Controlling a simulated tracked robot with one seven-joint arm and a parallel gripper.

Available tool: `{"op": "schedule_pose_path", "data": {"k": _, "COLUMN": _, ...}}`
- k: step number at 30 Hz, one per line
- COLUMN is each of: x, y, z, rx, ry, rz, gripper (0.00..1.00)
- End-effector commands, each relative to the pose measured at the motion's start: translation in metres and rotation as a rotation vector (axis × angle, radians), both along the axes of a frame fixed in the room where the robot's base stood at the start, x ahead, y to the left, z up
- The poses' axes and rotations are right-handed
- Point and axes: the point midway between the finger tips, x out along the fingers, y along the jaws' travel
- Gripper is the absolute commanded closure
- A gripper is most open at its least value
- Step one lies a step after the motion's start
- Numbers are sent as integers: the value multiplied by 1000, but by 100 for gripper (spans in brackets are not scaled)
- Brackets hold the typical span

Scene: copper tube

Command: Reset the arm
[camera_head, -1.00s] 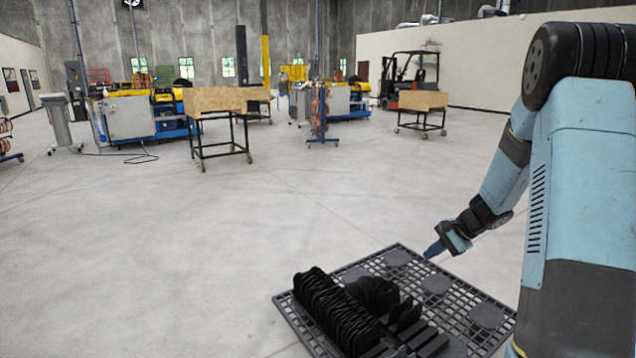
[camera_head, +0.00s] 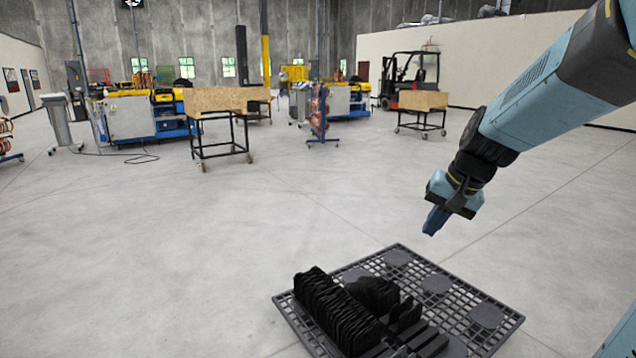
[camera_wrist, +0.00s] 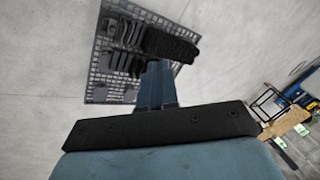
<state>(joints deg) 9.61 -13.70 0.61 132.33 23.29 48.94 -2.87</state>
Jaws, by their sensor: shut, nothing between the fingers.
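My gripper (camera_head: 434,222) is in the right half of the head view, above the far right part of a black pallet. Its blue fingers are together and point down, with nothing held between them. In the wrist view my gripper (camera_wrist: 156,70) is shut too, its fingers reaching toward the pallet. My blue arm comes in from the upper right of the head view.
The black grid pallet (camera_head: 486,316) lies on the floor and carries several dark plates (camera_head: 335,305). It also shows in the wrist view (camera_wrist: 97,93). Wheeled tables (camera_head: 222,118), machines (camera_head: 140,112) and a forklift (camera_head: 410,75) stand far back. The floor between is clear.

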Motion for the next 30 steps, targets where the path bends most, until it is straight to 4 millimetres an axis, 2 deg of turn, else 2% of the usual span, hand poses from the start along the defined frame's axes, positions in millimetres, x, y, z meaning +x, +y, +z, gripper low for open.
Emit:
{"op": "schedule_pose_path", "data": {"k": 1, "x": -12, "y": 3, "z": 7, "rx": -24, "ry": -19, "rz": 22, "gripper": 100}}
{"op": "schedule_pose_path", "data": {"k": 9, "x": -72, "y": 8, "z": 31, "rx": -164, "ry": -101, "rz": 128, "gripper": 100}}
{"op": "schedule_pose_path", "data": {"k": 18, "x": -132, "y": 4, "z": 44, "rx": -312, "ry": -193, "rz": 220, "gripper": 100}}
{"op": "schedule_pose_path", "data": {"k": 24, "x": -152, "y": 0, "z": 46, "rx": -369, "ry": -229, "rz": 248, "gripper": 100}}
{"op": "schedule_pose_path", "data": {"k": 30, "x": -157, "y": -1, "z": 46, "rx": -383, "ry": -235, "rz": 254, "gripper": 100}}
